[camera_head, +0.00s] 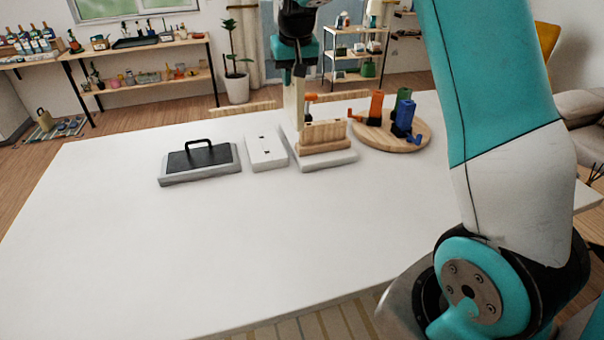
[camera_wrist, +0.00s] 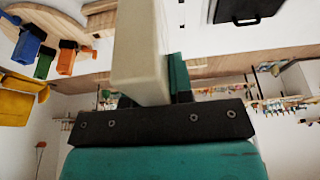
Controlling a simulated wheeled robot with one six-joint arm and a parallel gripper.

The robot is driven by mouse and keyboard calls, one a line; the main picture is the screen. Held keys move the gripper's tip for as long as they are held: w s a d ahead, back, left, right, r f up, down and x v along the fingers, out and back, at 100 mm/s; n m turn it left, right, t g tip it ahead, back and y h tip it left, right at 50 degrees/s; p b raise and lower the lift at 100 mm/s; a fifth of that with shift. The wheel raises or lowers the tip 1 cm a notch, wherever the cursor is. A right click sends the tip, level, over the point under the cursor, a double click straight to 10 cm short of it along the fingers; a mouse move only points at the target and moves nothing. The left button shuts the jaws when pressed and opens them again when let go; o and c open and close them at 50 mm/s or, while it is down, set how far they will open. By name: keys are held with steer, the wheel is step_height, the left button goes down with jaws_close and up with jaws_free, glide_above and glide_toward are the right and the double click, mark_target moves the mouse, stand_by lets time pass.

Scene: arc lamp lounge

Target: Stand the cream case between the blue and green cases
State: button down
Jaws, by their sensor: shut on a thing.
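My gripper (camera_head: 297,74) is shut on the cream case (camera_head: 294,103), which hangs upright beneath it. The case's lower end is by the left end of a wooden block (camera_head: 324,137); I cannot tell whether it touches anything. In the wrist view the cream case (camera_wrist: 139,55) fills the middle, between the jaws. A blue thing (camera_head: 402,118) and a green thing (camera_head: 404,97) stand close together on a round wooden board (camera_head: 385,145), right of my gripper, with the blue one nearer. Blue (camera_wrist: 28,43) and green (camera_wrist: 44,65) also show in the wrist view.
An orange thing (camera_head: 375,108) stands on the round board left of the blue and green ones. The wooden block sits on a white slab (camera_head: 335,160). Left of it lie a white plate (camera_head: 266,150) and a black-topped panel with a handle (camera_head: 200,160). The table's front is clear.

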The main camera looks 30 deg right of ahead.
mark_target(292, 88)
step_height(292, 88, down, 3)
steer(key=shift+f+b, duration=0.1)
steer(key=shift+b, duration=0.95)
step_height(292, 88, down, 20)
steer(key=p, duration=0.5)
steer(key=shift+r, duration=0.2)
steer(key=shift+f, duration=0.15)
steer(key=c, duration=1)
jaws_free()
